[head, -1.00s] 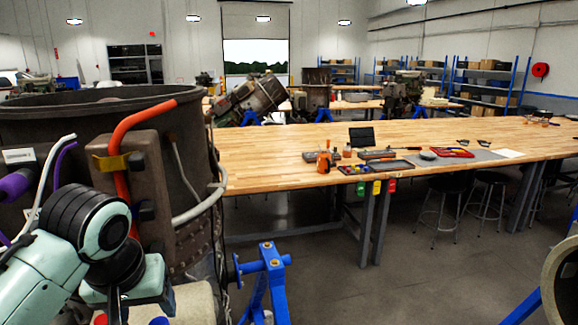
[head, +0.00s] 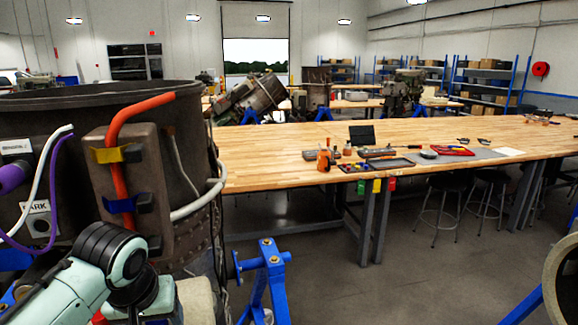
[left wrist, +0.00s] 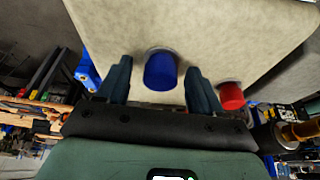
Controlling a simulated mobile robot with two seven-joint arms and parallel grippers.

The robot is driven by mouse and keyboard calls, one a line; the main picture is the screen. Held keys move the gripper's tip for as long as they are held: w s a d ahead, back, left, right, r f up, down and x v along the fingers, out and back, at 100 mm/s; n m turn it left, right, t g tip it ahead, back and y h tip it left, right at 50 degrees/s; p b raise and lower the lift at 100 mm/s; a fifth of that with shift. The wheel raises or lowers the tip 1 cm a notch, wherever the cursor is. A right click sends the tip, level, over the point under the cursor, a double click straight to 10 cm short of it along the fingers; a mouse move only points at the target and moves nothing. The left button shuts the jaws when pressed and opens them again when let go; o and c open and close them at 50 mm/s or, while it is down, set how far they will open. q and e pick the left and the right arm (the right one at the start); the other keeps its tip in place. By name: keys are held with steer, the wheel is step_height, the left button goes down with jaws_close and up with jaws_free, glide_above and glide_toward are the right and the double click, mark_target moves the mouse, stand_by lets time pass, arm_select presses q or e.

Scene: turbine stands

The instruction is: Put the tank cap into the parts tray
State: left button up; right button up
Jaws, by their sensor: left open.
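A blue cap (left wrist: 161,71) sits on a beige tank (left wrist: 130,25) in the left wrist view. A red cap (left wrist: 231,96) is on the same tank, to the right. My left gripper (left wrist: 159,82) is open, its two dark fingers on either side of the blue cap; I cannot tell whether they touch it. In the head view my left arm covers most of the tank (head: 196,298) and the fingers are hidden. On the bench are a dark tray with coloured parts (head: 362,167) and a red tray (head: 453,151); I cannot tell which is the parts tray. My right gripper is not in view.
The large brown turbine casing (head: 60,110) with an orange pipe (head: 116,165) stands close behind my left arm. A blue stand (head: 268,275) is right of the tank. The long wooden bench (head: 270,150) has clear space on its left.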

arm_select(q)
steer(key=shift+s, duration=0.15)
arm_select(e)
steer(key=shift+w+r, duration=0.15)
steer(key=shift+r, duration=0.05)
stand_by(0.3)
arm_select(q)
jaws_close()
jaws_free()
steer(key=p+v, duration=0.1)
steer(key=v, duration=0.4)
steer(key=shift+d+r, duration=0.1)
steer(key=shift+r, duration=0.2)
steer(key=v, duration=0.7)
steer(key=shift+s+r, duration=0.25)
steer(key=shift+r, duration=0.1)
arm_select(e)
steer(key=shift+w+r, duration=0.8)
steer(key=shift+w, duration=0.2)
